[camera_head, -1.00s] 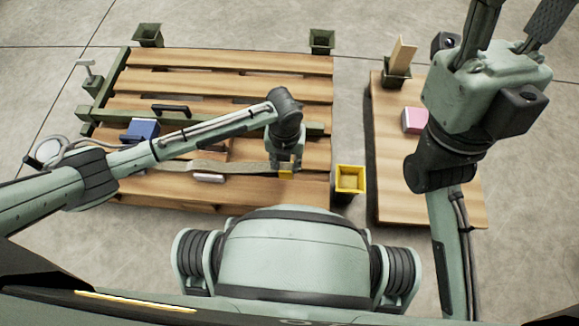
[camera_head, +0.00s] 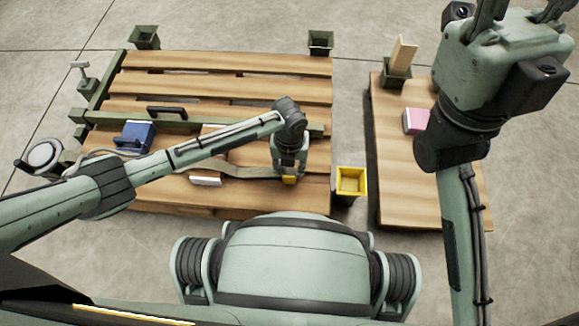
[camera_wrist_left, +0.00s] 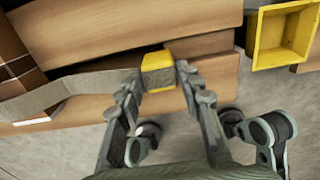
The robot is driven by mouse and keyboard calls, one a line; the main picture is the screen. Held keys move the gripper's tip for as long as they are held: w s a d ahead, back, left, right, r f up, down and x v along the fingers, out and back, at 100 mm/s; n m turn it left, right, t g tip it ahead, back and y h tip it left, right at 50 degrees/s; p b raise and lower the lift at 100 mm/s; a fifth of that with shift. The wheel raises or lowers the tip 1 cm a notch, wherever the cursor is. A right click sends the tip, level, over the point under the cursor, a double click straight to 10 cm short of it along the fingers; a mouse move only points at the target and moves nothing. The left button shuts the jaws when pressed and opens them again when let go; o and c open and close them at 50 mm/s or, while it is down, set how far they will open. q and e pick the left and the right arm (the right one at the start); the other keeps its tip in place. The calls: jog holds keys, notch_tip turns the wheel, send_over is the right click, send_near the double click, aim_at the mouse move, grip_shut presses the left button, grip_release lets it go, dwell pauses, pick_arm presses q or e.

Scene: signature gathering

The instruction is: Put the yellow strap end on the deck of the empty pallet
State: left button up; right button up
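The yellow strap end (camera_head: 289,180) is low over the front edge of the left pallet (camera_head: 215,64). The grey-brown strap (camera_head: 247,171) runs left from it. My left gripper (camera_head: 290,173) is directly above the strap end. I cannot tell whether the strap end touches the deck. The right pallet (camera_head: 400,185) has clear boards at its front.
A yellow open box (camera_head: 351,181) stands between the pallets. A blue box (camera_head: 135,137) and a white block (camera_head: 206,181) are on the left pallet. The right pallet carries a pink box (camera_head: 415,121) and a dark green holder (camera_head: 397,77) with a wooden piece.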

pick_arm(q)
jog(key=shift+o, duration=1.2)
jog(key=shift+r, duration=0.15)
